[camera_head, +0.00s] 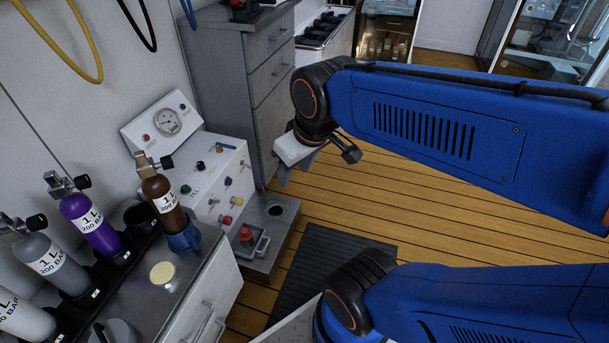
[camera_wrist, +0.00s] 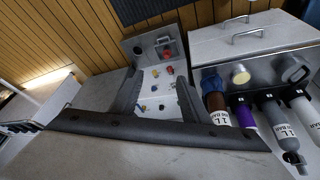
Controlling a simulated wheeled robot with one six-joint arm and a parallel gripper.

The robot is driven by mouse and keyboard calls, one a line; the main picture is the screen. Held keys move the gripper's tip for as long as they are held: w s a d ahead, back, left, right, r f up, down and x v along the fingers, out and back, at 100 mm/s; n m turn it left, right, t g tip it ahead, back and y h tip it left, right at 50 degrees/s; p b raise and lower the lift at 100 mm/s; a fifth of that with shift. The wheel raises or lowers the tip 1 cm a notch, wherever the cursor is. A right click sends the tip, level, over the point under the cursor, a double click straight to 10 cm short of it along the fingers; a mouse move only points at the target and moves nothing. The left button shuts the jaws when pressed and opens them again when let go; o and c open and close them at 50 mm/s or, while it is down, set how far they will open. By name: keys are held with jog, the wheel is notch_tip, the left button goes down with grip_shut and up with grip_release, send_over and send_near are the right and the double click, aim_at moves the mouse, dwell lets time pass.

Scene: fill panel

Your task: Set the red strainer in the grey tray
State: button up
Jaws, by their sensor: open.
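A small red piece (camera_head: 246,234), which looks like the red strainer, stands upright at a small grey tray (camera_head: 262,246) with a raised handle. The tray is on a low grey step beside the panel. The piece appears within the tray's outline, but I cannot tell whether it rests on its floor. Both also show small in the wrist view, the red piece (camera_wrist: 165,38) and the tray (camera_wrist: 178,54). My gripper (camera_head: 297,170) is open and empty, high above and right of the tray. Its fingers (camera_wrist: 158,80) frame the white panel in the wrist view.
The white fill panel (camera_head: 218,170) with a gauge and coloured knobs stands behind the step. A brown cylinder (camera_head: 163,205) and several other cylinders line the bench at left. A round hole (camera_head: 276,210) is in the step.

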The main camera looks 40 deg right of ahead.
jog(key=shift+s+d+r+m, duration=0.15)
jog(key=shift+s+m, duration=0.25)
jog(key=shift+s, duration=0.4)
jog(key=shift+s+a+r+m, duration=0.1)
jog(key=shift+s+m, duration=0.3)
jog(key=shift+s, duration=0.4)
